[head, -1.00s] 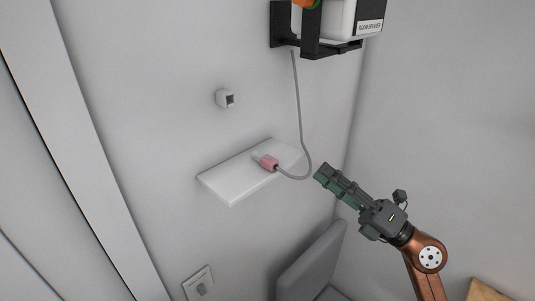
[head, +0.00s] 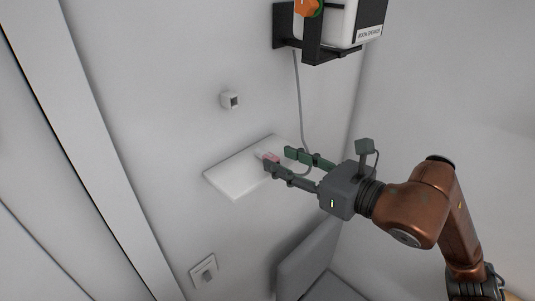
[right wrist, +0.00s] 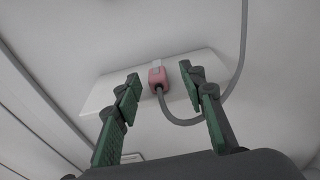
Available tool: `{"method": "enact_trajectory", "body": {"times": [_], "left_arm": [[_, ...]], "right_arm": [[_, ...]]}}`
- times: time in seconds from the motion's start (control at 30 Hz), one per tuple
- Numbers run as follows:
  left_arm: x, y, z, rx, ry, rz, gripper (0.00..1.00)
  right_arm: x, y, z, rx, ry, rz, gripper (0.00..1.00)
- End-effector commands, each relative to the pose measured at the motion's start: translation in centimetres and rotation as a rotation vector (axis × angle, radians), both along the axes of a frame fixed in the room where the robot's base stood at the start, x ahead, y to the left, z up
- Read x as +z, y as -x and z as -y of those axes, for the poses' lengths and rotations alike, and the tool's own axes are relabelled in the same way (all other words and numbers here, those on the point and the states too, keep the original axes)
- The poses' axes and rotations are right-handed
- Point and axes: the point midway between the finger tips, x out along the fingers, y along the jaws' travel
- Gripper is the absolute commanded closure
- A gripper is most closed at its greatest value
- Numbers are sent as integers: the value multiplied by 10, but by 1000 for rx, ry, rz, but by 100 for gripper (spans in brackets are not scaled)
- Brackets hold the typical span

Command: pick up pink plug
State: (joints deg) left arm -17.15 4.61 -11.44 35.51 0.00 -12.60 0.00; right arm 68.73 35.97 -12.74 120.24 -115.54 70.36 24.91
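The pink plug (head: 271,157) lies on a white wall shelf (head: 228,183), with its grey cable running off the shelf and up to the speaker. It also shows in the right wrist view (right wrist: 157,77), between the two fingers and a little beyond their tips. My right gripper (head: 277,158) is open, with its green-padded fingers spread to either side of the plug. In the right wrist view the fingers (right wrist: 160,75) do not touch the plug. One finger partly hides the plug in the head view. My left gripper is not in view.
A wall-mounted speaker (head: 340,22) on a black bracket hangs above the shelf. A small wall socket (head: 230,100) sits above the shelf and another outlet (head: 204,272) below it. A grey chair back (head: 309,262) stands below right. The grey cable (head: 299,95) hangs near my right fingers.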

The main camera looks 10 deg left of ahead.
Motion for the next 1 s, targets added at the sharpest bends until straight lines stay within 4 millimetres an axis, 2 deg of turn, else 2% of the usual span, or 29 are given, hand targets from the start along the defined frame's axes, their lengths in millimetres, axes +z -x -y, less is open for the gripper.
{"method": "enact_trajectory", "body": {"times": [0.1,0.2,0.53,1.0], "left_arm": [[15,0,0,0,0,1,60],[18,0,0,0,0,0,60],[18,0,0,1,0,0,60],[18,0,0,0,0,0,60]], "right_arm": [[2,-6,-18,4,-1,-4,62],[-2,-14,-28,2,-2,-4,62],[-5,-19,-34,2,-2,-1,62],[-5,-18,-34,2,-2,-1,95]]}}
